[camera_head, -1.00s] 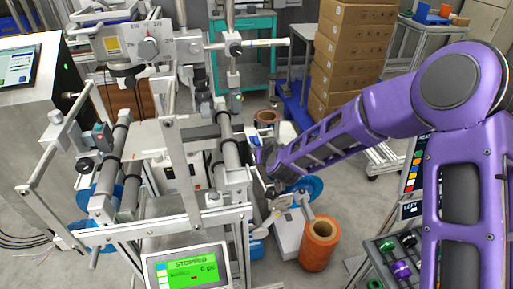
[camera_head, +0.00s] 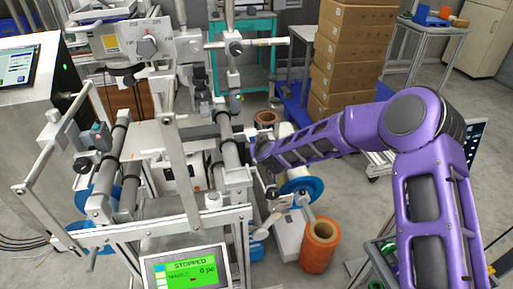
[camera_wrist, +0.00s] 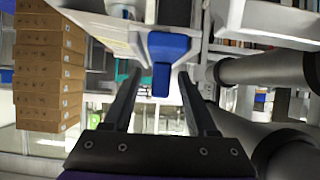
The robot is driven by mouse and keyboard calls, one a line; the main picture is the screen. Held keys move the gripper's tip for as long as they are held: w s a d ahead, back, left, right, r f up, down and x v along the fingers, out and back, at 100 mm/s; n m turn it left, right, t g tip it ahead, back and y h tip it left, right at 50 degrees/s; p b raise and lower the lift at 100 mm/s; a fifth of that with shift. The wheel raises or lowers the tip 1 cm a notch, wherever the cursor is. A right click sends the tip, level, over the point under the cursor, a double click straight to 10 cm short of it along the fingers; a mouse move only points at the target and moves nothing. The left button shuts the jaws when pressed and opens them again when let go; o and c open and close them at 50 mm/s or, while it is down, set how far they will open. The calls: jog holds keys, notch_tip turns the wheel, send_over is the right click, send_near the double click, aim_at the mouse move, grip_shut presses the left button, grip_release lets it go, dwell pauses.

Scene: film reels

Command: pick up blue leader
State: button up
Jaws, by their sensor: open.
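The blue leader (camera_wrist: 168,47) shows in the wrist view as a flat blue piece at the edge of a pale grey part, with a narrower tab reaching toward me. My gripper (camera_wrist: 160,78) is open, with one dark finger on each side of the tab in the picture. I see a gap on both sides of the tab and no contact; how deep it sits between the fingers I cannot tell. In the head view my arm's end is at the machine's rollers, and I cannot make out the leader there.
Dark grey rollers (camera_wrist: 265,70) lie close to the right of my gripper in the wrist view. The machine frame (camera_head: 150,222) and a display reading STOPPED (camera_head: 187,270) stand at front. An orange roll (camera_head: 320,245) stands below my forearm. Stacked boxes (camera_head: 345,60) stand behind.

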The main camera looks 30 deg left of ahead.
grip_shut()
jog(key=shift+r, duration=0.2)
dwell(0.4)
